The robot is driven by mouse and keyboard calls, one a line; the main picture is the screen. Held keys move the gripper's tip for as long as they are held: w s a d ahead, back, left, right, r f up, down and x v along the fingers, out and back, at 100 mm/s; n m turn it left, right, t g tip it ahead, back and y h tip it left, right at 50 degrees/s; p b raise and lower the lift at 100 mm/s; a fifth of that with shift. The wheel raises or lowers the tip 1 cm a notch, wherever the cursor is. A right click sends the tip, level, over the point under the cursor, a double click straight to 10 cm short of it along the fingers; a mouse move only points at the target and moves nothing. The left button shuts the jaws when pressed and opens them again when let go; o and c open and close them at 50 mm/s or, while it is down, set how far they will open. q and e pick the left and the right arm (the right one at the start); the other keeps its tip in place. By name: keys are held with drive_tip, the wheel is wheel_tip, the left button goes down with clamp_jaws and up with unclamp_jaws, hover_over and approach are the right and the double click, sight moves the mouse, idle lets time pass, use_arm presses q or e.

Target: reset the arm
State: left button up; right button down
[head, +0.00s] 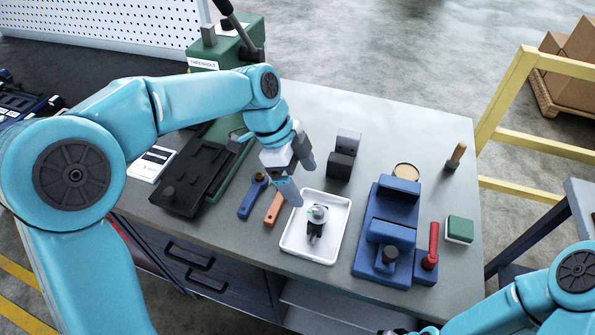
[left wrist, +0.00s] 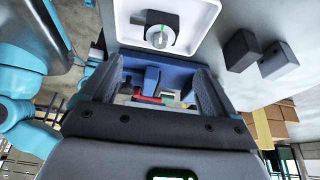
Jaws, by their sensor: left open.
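My left arm comes in from the left over the workbench (head: 400,125). Its gripper (head: 299,178) is open and empty, above the bench by the upper left corner of a white tray (head: 290,246). In the left wrist view the two dark fingers of this gripper (left wrist: 160,88) stand apart with nothing held between them. A small black and silver part (head: 316,222) lies in the tray; it also shows in the left wrist view (left wrist: 158,36).
A blue fixture (head: 388,225) with a red handle (head: 433,243) stands right of the tray. Dark grey blocks (head: 342,160) are behind it. Blue (head: 252,197) and orange (head: 274,209) tools lie left. A green machine (head: 232,50) stands at the back.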

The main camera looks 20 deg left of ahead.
use_arm(q)
drive_tip(key=shift+v, duration=1)
